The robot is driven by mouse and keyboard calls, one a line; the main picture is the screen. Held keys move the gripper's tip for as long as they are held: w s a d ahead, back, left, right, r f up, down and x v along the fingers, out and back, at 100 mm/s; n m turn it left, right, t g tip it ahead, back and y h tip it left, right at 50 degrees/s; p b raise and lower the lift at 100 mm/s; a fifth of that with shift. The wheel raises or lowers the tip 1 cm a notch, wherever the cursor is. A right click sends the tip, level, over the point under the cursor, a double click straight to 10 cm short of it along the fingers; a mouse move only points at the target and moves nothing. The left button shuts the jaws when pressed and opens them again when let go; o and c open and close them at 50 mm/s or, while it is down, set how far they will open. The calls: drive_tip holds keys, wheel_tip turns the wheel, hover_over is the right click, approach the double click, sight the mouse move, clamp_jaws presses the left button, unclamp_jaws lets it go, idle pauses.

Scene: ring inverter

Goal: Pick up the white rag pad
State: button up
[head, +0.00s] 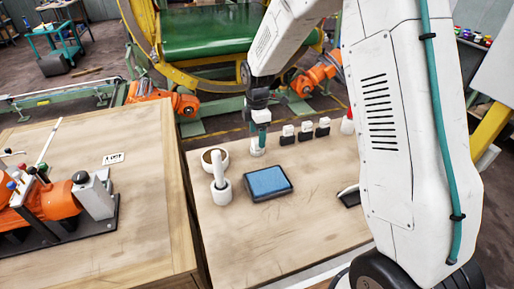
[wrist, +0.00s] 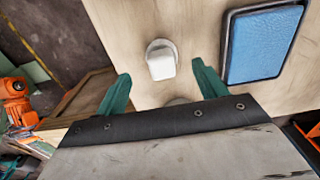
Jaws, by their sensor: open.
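A small white block-like piece (wrist: 161,62), which I take for the white rag pad, stands on the wooden table. In the wrist view it is between the two teal fingers and a little ahead of them, with gaps on both sides. It also shows in the head view (head: 257,152), just below my gripper (head: 257,138). My gripper also shows in the wrist view (wrist: 161,75), with its fingers apart and nothing held. The piece's lower part is partly hidden in the head view.
A blue pad in a dark tray (head: 268,182) lies close by on the near side. Several white-topped dark pieces (head: 305,131) line the far side.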

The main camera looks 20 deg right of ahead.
sight(257, 140)
wheel_tip(257, 140, down, 5)
drive_tip(key=shift+s+f, duration=0.15)
drive_tip(key=shift+f, duration=0.05)
drive_tip(key=shift+c, duration=0.3)
drive_tip(key=c, duration=1)
drive_tip(key=shift+c, duration=0.2)
